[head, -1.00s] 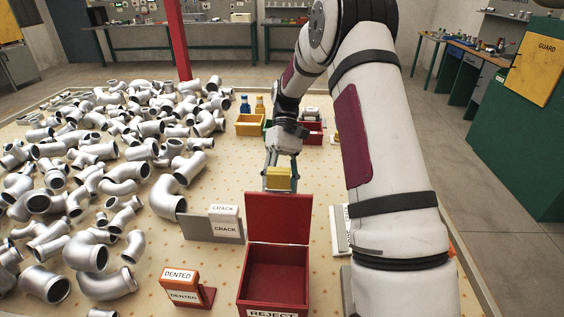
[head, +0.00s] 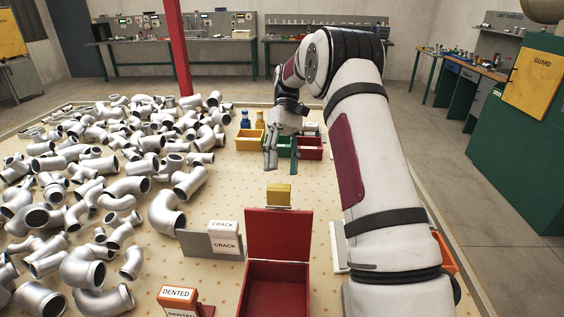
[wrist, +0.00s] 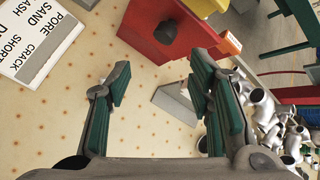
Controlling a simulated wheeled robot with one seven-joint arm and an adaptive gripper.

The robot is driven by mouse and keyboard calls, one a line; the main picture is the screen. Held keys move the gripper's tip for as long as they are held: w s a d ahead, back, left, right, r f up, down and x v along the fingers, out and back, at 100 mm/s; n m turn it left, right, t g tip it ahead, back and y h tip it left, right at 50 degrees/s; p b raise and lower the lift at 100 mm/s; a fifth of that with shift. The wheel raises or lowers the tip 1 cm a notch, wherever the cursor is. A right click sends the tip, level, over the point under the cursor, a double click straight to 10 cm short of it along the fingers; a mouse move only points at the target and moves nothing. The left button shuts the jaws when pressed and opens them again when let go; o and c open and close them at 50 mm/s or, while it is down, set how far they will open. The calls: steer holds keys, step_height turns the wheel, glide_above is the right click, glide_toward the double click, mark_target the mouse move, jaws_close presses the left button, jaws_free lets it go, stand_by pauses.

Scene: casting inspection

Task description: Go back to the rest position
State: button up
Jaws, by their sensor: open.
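My gripper (head: 281,152) is raised above the table, its two green-padded fingers spread and nothing between them. A small yellow block (head: 278,193) is below the gripper in the head view, just above the raised lid of the red reject box (head: 278,235). The block is apart from the fingers; I cannot tell exactly what it rests on.
Many silver pipe castings (head: 85,180) cover the table's left side. CRACK (head: 224,243) and DENTED (head: 178,295) signs stand near the red box. Yellow (head: 249,138) and red (head: 309,147) bins stand behind. A white defect list (wrist: 40,38) lies on the table.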

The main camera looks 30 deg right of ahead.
steer(key=s+a+r+t+h, duration=0.45)
steer(key=s+a+r, duration=0.55)
steer(key=s+r, duration=0.25)
steer(key=s+a+f+t, duration=0.1)
steer(key=s+a+t, duration=0.1)
steer(key=s, duration=0.5)
steer(key=s+a+f+t+h, duration=0.1)
steer(key=s+a+f+t, duration=0.1)
steer(key=s+t, duration=0.3)
steer(key=s, duration=0.3)
steer(key=shift+s+p, duration=0.15)
steer(key=shift+p, duration=0.15)
stand_by(0.4)
